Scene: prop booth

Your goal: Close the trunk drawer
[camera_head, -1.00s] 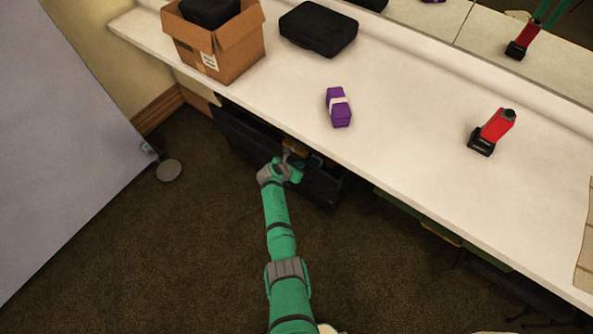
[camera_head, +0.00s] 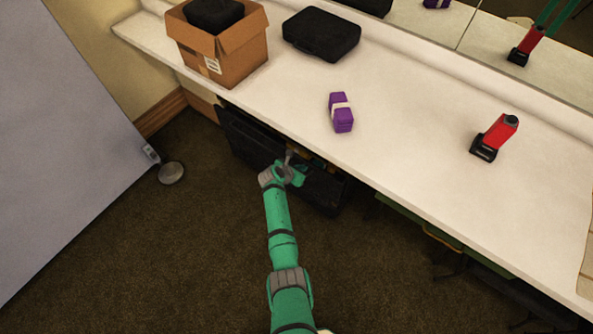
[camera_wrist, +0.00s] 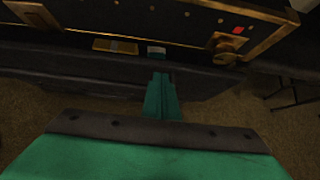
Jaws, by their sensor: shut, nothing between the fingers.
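The dark trunk (camera_head: 247,141) stands on the carpet under the white counter. In the wrist view the trunk (camera_wrist: 120,17) has brass-coloured edging, studs and latches. Its dark drawer (camera_wrist: 70,62) shows below that edging, with a small brass-coloured piece on it. How far the drawer stands out is hard to tell. My gripper (camera_head: 289,155) is in front of the trunk, just below the counter's edge, and hides part of the drawer front. In the wrist view my gripper (camera_wrist: 157,52) is shut and empty, with its tips at the drawer; contact cannot be made out.
The white counter (camera_head: 400,150) overhangs the trunk. On it are a cardboard box (camera_head: 232,60), a black case (camera_head: 321,34), a purple block (camera_head: 341,113) and a red-and-black tool (camera_head: 496,137). A grey panel (camera_head: 60,140) stands at left.

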